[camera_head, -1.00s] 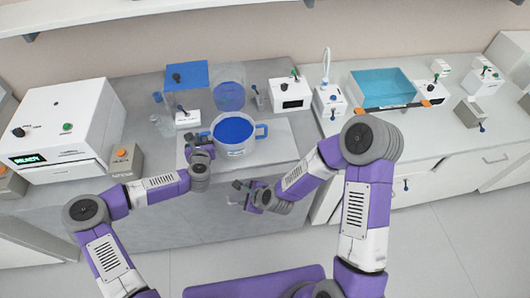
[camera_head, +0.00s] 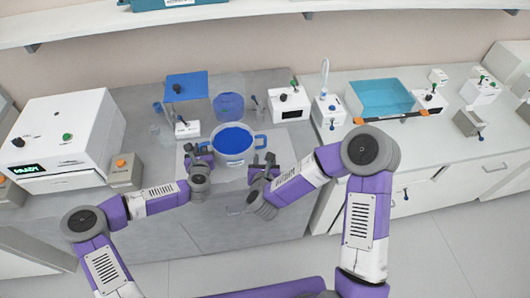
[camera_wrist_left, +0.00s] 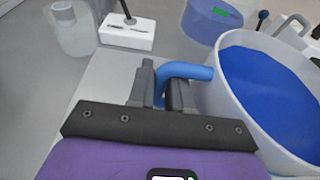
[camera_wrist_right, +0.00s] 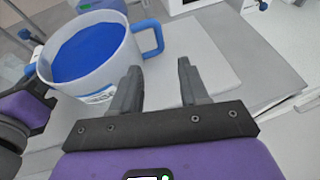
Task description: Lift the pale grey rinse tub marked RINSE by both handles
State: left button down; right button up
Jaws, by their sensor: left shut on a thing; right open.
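The pale grey rinse tub (camera_head: 233,158) holds blue liquid and stands on a light mat on the bench. It also shows in the left wrist view (camera_wrist_left: 225,88) and the right wrist view (camera_wrist_right: 104,76). My left gripper (camera_head: 203,152) is shut on the tub's left blue handle (camera_wrist_left: 190,71). My right gripper (camera_wrist_right: 155,78) is open and empty, in front of and to the right of the tub. The right blue handle (camera_wrist_right: 151,40) is free, just beyond the right fingers' left side. The label on the tub's front is too small to read.
A blue-filled clear container (camera_head: 229,105) stands behind the tub. The mat (camera_wrist_right: 205,62) right of the tub is bare.

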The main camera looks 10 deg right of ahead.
aim_at(266, 143)
jog(key=x, duration=1)
jog(key=shift+w+f, duration=0.1)
jog(key=shift+w, duration=0.2)
jog(key=shift+d, duration=0.1)
grip_shut()
dwell(0.8)
dwell(0.6)
